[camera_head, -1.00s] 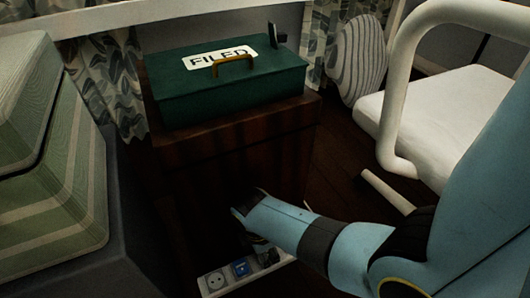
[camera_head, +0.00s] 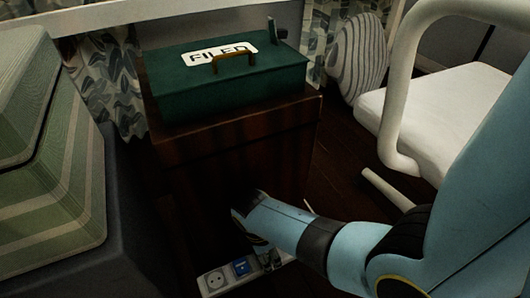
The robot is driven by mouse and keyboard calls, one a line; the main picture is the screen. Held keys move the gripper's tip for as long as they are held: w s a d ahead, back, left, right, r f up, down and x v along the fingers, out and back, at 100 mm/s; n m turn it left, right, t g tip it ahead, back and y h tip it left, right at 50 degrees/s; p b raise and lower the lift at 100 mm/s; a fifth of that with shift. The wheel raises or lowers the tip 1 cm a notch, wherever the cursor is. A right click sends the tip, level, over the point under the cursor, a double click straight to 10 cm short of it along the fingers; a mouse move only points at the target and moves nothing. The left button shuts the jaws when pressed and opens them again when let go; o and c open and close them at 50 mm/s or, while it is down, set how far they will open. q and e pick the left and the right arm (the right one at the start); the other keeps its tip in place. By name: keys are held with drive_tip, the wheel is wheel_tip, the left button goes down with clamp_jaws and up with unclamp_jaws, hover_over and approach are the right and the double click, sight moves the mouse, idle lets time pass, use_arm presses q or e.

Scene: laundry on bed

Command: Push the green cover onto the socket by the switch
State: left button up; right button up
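A white socket strip (camera_head: 221,288) lies low at the bottom centre of the head view. It has a round socket (camera_head: 214,279) at its left end and a blue insert (camera_head: 241,268) beside it. My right arm comes in from the right, and its gripper (camera_head: 262,258) is at the strip's right part, just right of the blue insert. The gripper is dark and mostly hidden behind my own wrist, so its fingers cannot be made out. I cannot see a green cover or clearly identify the switch. My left gripper is not in view.
A dark wooden cabinet (camera_head: 215,165) stands behind the strip, with a green "FILED" box (camera_head: 190,95) on top. A white chair (camera_head: 425,125) is at the right. Striped green bedding (camera_head: 45,190) fills the left. Dark floor lies between cabinet and chair.

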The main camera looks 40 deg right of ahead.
wheel_tip(320, 180, up, 12)
drive_tip(key=a, duration=0.1)
drive_tip(key=shift+w+a, duration=0.2)
idle(0.4)
drive_tip(key=shift+f, duration=0.1)
idle(0.4)
